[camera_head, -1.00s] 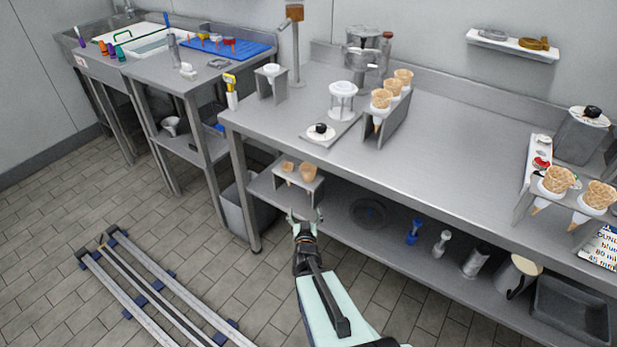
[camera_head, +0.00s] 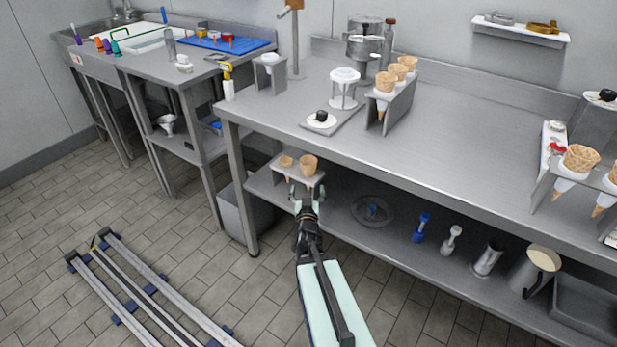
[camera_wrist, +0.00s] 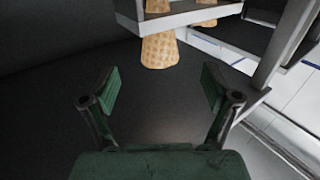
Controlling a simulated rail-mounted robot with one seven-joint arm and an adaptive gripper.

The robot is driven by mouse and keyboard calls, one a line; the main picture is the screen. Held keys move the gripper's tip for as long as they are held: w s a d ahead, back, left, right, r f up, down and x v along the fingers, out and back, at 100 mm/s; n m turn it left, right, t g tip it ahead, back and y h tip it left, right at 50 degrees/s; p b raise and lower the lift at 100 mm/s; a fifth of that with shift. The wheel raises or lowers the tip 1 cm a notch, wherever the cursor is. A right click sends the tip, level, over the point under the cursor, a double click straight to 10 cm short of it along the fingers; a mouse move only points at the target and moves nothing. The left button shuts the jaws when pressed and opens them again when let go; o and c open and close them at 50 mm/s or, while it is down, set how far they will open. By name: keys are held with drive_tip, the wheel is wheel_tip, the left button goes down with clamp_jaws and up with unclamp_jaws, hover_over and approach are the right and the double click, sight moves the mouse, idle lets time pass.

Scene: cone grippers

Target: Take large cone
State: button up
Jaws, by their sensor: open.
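The large cone (camera_head: 308,164) is a tan waffle cone in the right hole of a small grey stand (camera_head: 289,176) on the lower shelf. A smaller cone (camera_head: 286,161) sits in the hole to its left. My gripper (camera_head: 307,190) is open and empty, just in front of the stand and near the large cone. In the wrist view the large cone (camera_wrist: 160,50) lies ahead, roughly centred between the spread fingers (camera_wrist: 161,88) and beyond their tips, not touching them. Part of the smaller cone (camera_wrist: 205,22) shows at upper right.
The worktop (camera_head: 450,150) is above the lower shelf (camera_head: 345,232). A table leg (camera_head: 240,195) stands left of the stand. Another holder with cones (camera_head: 385,83) is on the worktop.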

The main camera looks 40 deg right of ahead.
sight(309, 173)
drive_tip(key=b+x, duration=0.6)
drive_tip(key=shift+w, duration=0.2)
drive_tip(key=shift+b+x, duration=0.95)
drive_tip(key=shift+x, duration=1.75)
drive_tip(key=shift+s+d, duration=0.1)
drive_tip(key=shift+s, duration=0.05)
drive_tip(key=c, duration=0.9)
